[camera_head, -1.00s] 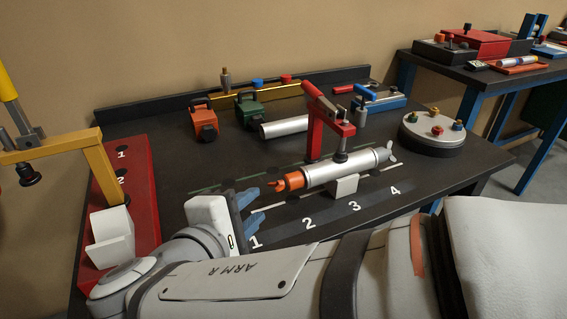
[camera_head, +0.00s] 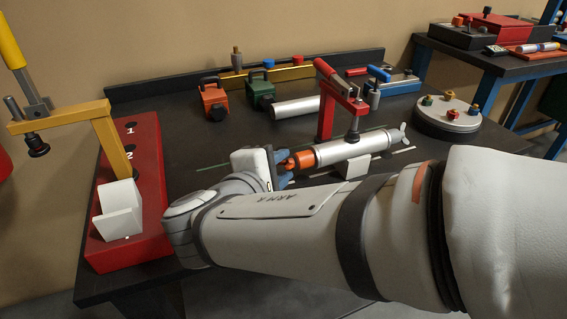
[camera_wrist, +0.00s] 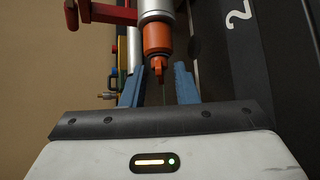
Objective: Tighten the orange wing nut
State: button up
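The orange wing nut (camera_head: 285,163) is at the left end of a silver cylinder (camera_head: 345,149), on an orange collar (camera_head: 304,158). The cylinder lies in a white block under a red clamp (camera_head: 328,118). In the wrist view the wing nut (camera_wrist: 158,66) is upper centre, below the orange collar (camera_wrist: 157,38). My gripper (camera_wrist: 159,80) is open. Its two blue fingers are on the left and right, with the nut's lower end between the lines of their tips. I see no contact. In the head view my gripper (camera_head: 282,174) is at the nut and partly hides it.
A red base (camera_head: 128,245) with a white V-shaped block and a yellow clamp (camera_head: 75,110) stands at the left. Orange and green boxes and a second silver cylinder (camera_head: 296,108) are behind. A round plate (camera_head: 447,124) with coloured knobs is at the right.

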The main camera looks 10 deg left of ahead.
grip_shut()
jog(key=shift+f+b, duration=0.1)
jog(key=shift+b, duration=0.2)
jog(key=shift+f+b, duration=0.15)
jog(key=shift+b, duration=0.25)
jog(key=shift+m+t+b, duration=0.3)
jog(key=shift+b, duration=0.55)
jog(key=shift+r, duration=0.2)
grip_release()
